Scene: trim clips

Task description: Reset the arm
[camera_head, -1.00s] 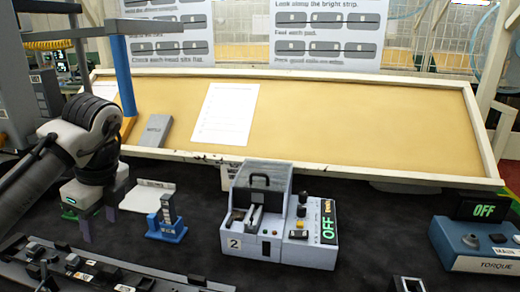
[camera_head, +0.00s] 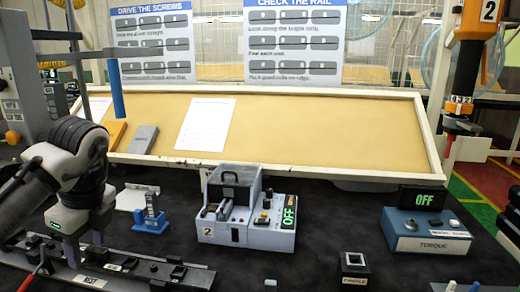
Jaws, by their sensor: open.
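My gripper (camera_head: 84,244) is at the left, pointing down with its two fingers apart and nothing between them. It is in front of the far part of the dark rail (camera_head: 140,265), which bears a REST label. I cannot tell whether the fingertips touch the rail. My dark grey arm reaches in from the left edge.
A blue stand (camera_head: 151,222) and a grey box marked 2 (camera_head: 215,230) stand right of my gripper. A TORQUE unit (camera_head: 425,238) reading OFF is at the right, with a small black holder (camera_head: 354,265) nearer. An orange screwdriver (camera_head: 465,60) hangs at upper right.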

